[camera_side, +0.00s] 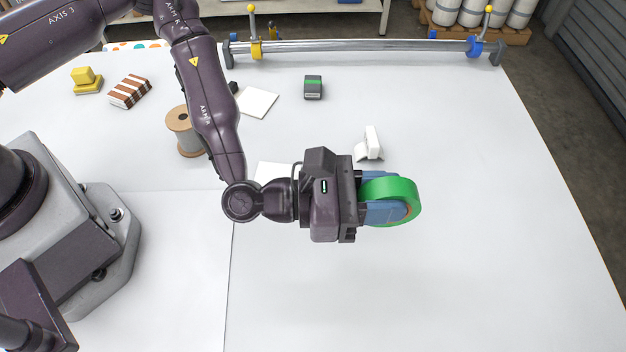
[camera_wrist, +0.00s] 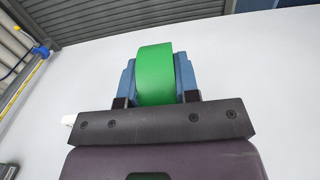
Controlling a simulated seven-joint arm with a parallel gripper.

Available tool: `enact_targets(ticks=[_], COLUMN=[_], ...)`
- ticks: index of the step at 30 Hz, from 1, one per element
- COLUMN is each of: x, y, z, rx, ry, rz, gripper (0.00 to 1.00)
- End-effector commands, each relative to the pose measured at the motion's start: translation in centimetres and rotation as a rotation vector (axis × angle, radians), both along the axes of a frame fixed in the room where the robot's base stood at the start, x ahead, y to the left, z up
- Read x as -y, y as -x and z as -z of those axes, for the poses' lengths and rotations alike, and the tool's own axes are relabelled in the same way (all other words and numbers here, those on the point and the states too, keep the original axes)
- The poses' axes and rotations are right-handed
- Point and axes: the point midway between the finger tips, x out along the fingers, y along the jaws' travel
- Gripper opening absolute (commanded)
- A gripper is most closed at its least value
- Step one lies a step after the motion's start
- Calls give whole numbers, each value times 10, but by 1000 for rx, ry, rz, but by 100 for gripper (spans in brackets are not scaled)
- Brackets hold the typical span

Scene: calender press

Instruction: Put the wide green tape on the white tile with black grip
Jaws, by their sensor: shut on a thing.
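The wide green tape (camera_side: 400,187) is held between the blue pads of my gripper (camera_side: 385,207), raised above the white table right of centre. In the wrist view the tape (camera_wrist: 155,72) sits between both fingers, its green outer band facing the camera. My gripper is shut on it. One white tile (camera_side: 258,102) lies flat behind my arm, with a small black piece near its left side. Another white tile (camera_side: 270,168) lies partly hidden behind my wrist. I cannot tell for sure which tile has the black grip.
A white stand-like piece (camera_side: 369,145) is just behind the tape. A grey and green block (camera_side: 313,87), a spool (camera_side: 184,132), a brown striped block (camera_side: 129,92) and a yellow block (camera_side: 86,80) stand further back. A metal roller (camera_side: 350,45) crosses the far edge. The table's right and front are clear.

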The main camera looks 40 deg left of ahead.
Motion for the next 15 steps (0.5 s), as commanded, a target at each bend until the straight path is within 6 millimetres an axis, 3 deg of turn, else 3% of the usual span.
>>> enact_targets(ticks=[5,7,12,15], x=[-54,-87,-160,-186], y=[-32,-38,-34,-21], z=[6,10,16,18], rx=[2,2,1,0], ry=[-5,-6,-6,-6], rz=[-82,-101,-110,-92], gripper=[6,6,6,6])
